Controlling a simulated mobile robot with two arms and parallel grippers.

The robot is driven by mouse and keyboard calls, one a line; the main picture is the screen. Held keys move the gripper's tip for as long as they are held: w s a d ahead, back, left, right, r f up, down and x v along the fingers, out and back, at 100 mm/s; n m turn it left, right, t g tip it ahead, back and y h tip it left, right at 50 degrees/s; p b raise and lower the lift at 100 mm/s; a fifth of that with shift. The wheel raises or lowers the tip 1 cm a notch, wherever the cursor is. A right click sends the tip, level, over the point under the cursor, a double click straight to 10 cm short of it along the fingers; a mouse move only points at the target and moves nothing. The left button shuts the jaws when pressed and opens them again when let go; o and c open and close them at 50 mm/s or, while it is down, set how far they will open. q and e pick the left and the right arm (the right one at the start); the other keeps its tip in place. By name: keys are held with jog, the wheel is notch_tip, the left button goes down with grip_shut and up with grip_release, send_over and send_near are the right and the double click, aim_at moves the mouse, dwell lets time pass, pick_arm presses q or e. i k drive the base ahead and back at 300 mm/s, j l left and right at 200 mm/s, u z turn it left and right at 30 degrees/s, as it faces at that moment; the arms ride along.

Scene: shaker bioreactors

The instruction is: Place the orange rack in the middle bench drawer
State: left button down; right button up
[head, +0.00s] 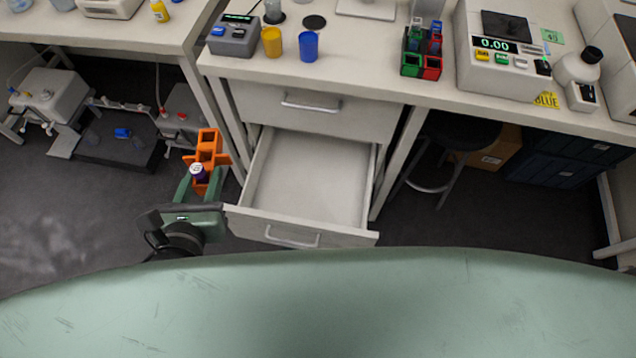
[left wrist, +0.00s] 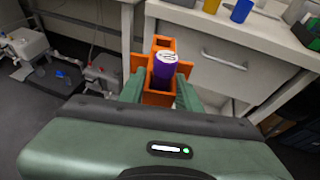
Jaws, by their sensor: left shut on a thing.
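The orange rack (head: 209,146) is held in my left gripper (head: 198,186), to the left of the open drawer. In the left wrist view the orange rack (left wrist: 160,98) sits between the two green fingers of my left gripper (left wrist: 160,92). A purple tube with a white cap (left wrist: 165,66) stands in the rack, and its cap also shows in the head view. The middle bench drawer (head: 308,180) is pulled out and its visible inside is empty. My right gripper is in neither view.
A closed drawer (head: 310,104) lies above the open one. On the bench stand a yellow cup (head: 272,42), a blue cup (head: 309,47), a red, green and blue rack (head: 422,64) and a scale (head: 500,55). A stool (head: 455,135) stands right of the drawers.

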aim_at(324, 170)
jog(key=j+z, duration=0.1)
jog(key=z, duration=0.3)
jog(key=j+z, duration=0.15)
jog(key=z, duration=0.25)
jog(key=j+z, duration=0.1)
jog(key=z, duration=0.3)
jog(key=j+z, duration=0.15)
jog(key=z, duration=0.25)
jog(key=k+j+z, duration=0.4)
jog(key=j, duration=0.3)
jog(key=k+j+z, duration=0.25)
jog(key=j+z, duration=0.15)
jog(key=j, duration=0.2)
jog(key=k+j+z, duration=0.4)
jog(key=k+j, duration=0.8)
jog(key=k, duration=0.1)
